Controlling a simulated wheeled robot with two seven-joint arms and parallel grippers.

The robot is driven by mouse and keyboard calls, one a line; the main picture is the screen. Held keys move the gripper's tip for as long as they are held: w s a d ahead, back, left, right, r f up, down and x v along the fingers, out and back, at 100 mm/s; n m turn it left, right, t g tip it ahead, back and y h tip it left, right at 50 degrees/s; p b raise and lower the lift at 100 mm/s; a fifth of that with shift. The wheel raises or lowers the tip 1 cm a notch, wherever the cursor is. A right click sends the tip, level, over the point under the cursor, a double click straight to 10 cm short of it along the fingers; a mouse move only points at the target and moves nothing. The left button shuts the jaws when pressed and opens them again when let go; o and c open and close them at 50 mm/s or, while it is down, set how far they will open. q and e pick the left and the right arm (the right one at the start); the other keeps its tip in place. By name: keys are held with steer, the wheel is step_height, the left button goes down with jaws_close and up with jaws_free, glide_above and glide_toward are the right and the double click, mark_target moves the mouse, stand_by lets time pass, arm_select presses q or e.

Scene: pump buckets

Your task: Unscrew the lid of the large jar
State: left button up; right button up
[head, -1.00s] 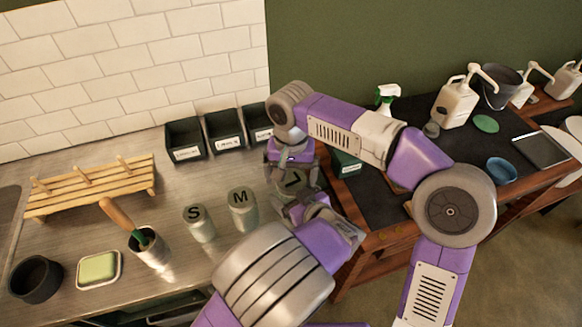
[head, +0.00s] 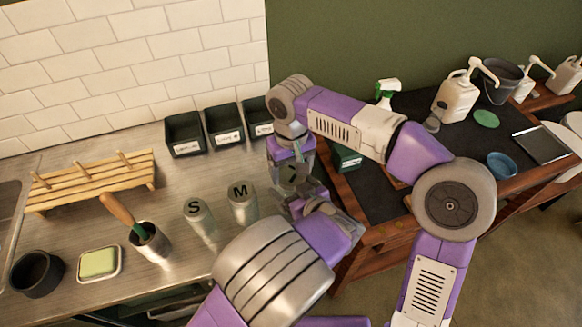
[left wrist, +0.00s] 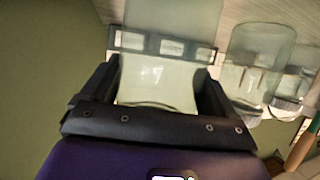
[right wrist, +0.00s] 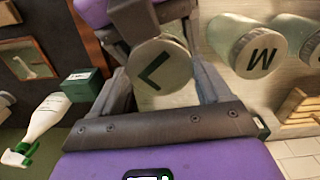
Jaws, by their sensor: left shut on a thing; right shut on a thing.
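The large jar's round lid (right wrist: 160,68), marked L, sits between my right gripper's (right wrist: 166,78) two fingers in the right wrist view. My right gripper is shut on this lid; in the head view it (head: 291,168) mostly covers the lid. The clear glass body of the large jar (left wrist: 156,88) fills the space between my left gripper's (left wrist: 158,75) fingers in the left wrist view. My left gripper is shut on the jar body. In the head view the left gripper (head: 308,202) reaches the jar from the front. Whether lid and jar are apart is hidden.
Jars marked M (head: 242,200) and S (head: 198,215) stand left of the large jar. Dark bins (head: 224,127) line the wall behind. A cup with a wooden-handled tool (head: 150,243) and a wooden rack (head: 90,185) stand left. A spray bottle (head: 387,92) is right.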

steer(key=n, duration=0.8)
steer(key=o, duration=1.1)
steer(key=shift+r, duration=0.1)
